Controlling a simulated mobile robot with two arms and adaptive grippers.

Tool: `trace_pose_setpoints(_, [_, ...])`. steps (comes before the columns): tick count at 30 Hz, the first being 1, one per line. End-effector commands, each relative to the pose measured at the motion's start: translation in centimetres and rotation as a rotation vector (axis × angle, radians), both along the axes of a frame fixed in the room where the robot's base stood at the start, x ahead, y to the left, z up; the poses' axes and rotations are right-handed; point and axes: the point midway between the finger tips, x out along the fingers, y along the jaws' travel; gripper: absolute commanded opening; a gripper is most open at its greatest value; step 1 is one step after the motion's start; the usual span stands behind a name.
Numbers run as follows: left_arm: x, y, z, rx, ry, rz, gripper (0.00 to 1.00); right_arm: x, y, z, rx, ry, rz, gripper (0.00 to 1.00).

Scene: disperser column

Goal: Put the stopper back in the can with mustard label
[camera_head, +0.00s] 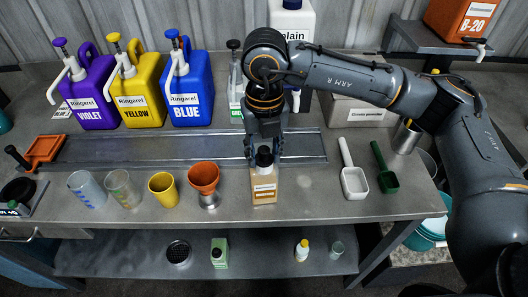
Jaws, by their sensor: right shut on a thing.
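Directly below stands a small tan can (264,190) with a white and mustard-orange label, upright near the bench's front edge. The stopper overlaps the can's top in the picture; whether it is seated in the opening or just above it I cannot tell. My left gripper is not in view.
An orange funnel (204,176) and a yellow cup (163,188) stand left of the can, near two clear beakers. A white scoop (353,180) and a green scoop (386,178) lie to the right. Violet, yellow and blue (190,95) pump canisters stand behind.

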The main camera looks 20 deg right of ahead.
Motion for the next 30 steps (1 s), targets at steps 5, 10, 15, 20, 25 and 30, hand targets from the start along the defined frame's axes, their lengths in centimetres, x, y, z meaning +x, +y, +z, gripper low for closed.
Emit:
trace_pose_setpoints(5, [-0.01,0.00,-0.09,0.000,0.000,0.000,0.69,0.00,0.00,0.02,0.000,0.000,0.000,0.25])
trace_pose_setpoints(10, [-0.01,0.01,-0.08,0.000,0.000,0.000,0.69,0.00,0.00,0.02,0.000,0.000,0.000,0.25])
trace_pose_setpoints(15, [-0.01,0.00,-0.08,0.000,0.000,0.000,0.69,0.00,0.00,0.01,-0.001,0.000,0.000,0.64])
trace_pose_setpoints(20, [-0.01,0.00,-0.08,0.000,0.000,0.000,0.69,0.00,-0.01,0.00,-0.001,0.000,0.000,0.64])
trace_pose_setpoints(25, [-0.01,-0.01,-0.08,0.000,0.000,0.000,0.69,0.00,-0.01,0.00,-0.001,0.000,0.000,0.84])
trace_pose_setpoints(30, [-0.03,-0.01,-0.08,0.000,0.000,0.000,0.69,0.00,-0.01,-0.01,-0.001,0.000,0.000,0.87])
